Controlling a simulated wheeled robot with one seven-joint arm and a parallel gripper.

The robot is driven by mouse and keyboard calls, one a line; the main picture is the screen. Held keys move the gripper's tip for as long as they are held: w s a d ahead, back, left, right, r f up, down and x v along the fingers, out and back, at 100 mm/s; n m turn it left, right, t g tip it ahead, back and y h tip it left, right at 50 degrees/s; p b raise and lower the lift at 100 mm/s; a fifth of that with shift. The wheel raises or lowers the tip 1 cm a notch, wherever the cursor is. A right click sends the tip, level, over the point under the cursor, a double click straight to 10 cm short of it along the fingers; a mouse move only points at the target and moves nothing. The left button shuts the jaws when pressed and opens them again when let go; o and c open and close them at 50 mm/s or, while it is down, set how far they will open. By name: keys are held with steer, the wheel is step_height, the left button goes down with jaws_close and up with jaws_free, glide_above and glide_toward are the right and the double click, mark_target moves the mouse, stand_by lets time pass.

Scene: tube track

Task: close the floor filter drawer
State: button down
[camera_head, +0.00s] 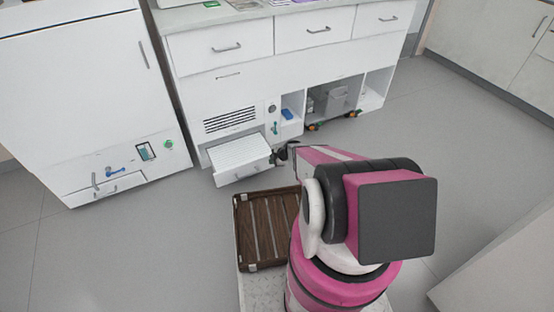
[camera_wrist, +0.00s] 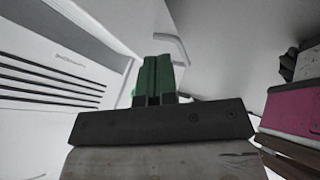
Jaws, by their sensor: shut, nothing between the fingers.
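The floor filter drawer (camera_head: 240,178) is at the bottom of the white cabinet, below a dark slotted vent (camera_head: 230,120). It is pulled out, with a white ribbed top surface and a handle on its front. My gripper (camera_head: 280,154) is low, beside the drawer's right front end; whether it touches the drawer I cannot tell. In the wrist view, my gripper's green fingers (camera_wrist: 153,72) are shut together with nothing between them. A curved grey bar (camera_wrist: 172,46) shows just beyond them. A white face with dark slots is at the left there.
A brown slatted case (camera_head: 262,230) lies in front of the drawer, close to my arm. A white unit (camera_head: 90,100) stands at the left. Open shelves (camera_head: 335,98) with several items are right of the drawer. Grey floor is clear at the right.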

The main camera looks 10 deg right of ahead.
steer(key=shift+w+a+f, duration=0.4)
steer(key=shift+w, duration=0.4)
steer(key=shift+w+a+f, duration=0.35)
steer(key=shift+w+a, duration=0.1)
steer(key=shift+w, duration=0.4)
steer(key=shift+w+a+f, duration=0.4)
steer(key=shift+w, duration=0.4)
steer(key=w+a, duration=0.2)
steer(key=w, duration=0.6)
steer(key=w+a, duration=0.2)
steer(key=w, duration=0.6)
steer(key=w+a, duration=0.3)
steer(key=w, duration=0.5)
steer(key=shift+w, duration=0.25)
